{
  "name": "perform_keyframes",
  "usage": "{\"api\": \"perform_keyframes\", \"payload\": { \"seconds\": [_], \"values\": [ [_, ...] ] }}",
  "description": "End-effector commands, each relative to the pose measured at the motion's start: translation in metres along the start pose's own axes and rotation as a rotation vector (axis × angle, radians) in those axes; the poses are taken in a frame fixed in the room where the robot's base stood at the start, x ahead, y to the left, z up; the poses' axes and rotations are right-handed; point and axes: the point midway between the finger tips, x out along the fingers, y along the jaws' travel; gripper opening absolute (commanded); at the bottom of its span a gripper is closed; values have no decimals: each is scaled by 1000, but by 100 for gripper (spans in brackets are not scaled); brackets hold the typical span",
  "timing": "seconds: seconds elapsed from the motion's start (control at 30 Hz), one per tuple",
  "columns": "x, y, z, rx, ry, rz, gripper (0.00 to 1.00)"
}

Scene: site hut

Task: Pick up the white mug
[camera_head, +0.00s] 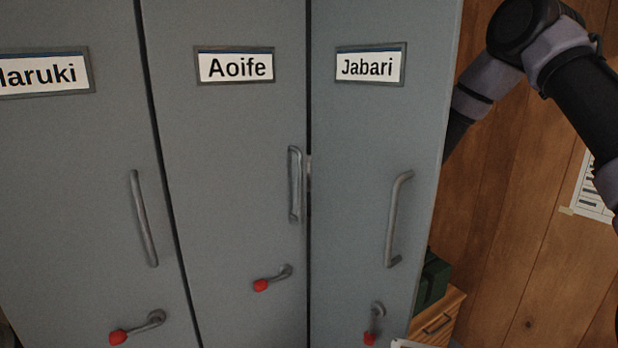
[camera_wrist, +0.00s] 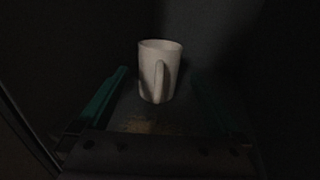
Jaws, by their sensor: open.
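The white mug (camera_wrist: 148,62) stands upright in a dark space in the wrist view, with its handle turned toward the camera. My gripper (camera_wrist: 160,88) is open, with one green-edged finger on each side of the picture and the mug ahead between them. I cannot tell how far the mug is from the fingertips. Neither the mug nor my gripper shows in the head view.
Grey lockers labelled Haruki (camera_head: 45,120), Aoife (camera_head: 225,130) and Jabari (camera_head: 350,130) fill the head view. Each has a bar handle and a red-tipped lever. A dark green box (camera_head: 433,280) sits on a wooden drawer unit (camera_head: 440,318) at right. Dark walls surround the mug closely.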

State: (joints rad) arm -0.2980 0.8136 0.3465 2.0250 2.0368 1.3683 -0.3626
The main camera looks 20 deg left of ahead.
Motion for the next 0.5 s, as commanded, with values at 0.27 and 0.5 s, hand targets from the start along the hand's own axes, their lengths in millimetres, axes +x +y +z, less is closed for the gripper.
{"api": "perform_keyframes", "payload": {
  "seconds": [0.27,0.5],
  "values": [
    [29,0,0,-2,0,2,100],
    [63,2,0,-1,-1,3,100]
  ]
}}
